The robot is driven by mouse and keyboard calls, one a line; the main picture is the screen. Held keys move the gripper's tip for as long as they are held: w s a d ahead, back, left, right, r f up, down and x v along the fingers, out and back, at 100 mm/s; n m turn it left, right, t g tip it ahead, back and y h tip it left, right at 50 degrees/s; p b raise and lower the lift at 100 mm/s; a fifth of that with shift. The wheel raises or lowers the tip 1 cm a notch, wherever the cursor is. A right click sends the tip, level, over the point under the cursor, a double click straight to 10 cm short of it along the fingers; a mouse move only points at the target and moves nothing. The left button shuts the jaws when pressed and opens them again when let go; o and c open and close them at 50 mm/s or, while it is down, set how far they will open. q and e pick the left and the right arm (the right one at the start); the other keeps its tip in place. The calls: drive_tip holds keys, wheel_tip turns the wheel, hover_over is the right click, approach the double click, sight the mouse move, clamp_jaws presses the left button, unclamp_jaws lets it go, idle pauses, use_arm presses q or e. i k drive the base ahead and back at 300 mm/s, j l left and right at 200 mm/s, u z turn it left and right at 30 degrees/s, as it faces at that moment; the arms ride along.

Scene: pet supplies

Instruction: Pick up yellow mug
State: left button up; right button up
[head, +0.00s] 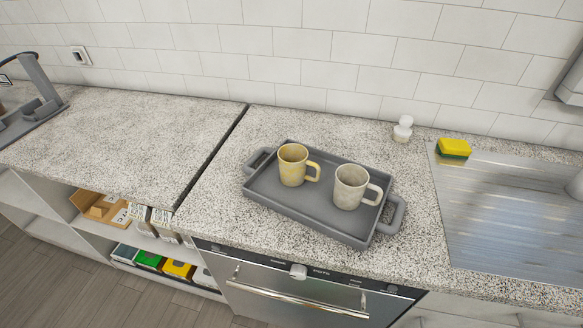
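The yellow mug (292,166) stands upright on the left part of a dark grey tray (310,213). Its handle points right, towards a whitish-beige mug (350,187) that stands upright on the same tray. The two mugs are apart, with a small gap between the yellow mug's handle and the other mug. The tray lies on the speckled countertop and has a handle at each end. Neither of my grippers shows in the head view.
A yellow and green sponge (453,149) sits by the metal drainboard (500,205) at right. A small white object (403,129) stands behind the tray. A dishwasher (300,290) is below the counter's front edge. The countertop left of the tray (130,130) is clear.

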sight(293, 160)
drive_tip(key=i+j+z, duration=0.1)
drive_tip(key=j+z, duration=0.25)
drive_tip(key=j, duration=0.45)
drive_tip(key=j+z, duration=0.35)
drive_tip(key=j, duration=0.4)
drive_tip(key=k+j+z, duration=0.1)
drive_tip(key=j+z, duration=0.3)
drive_tip(key=j, duration=0.35)
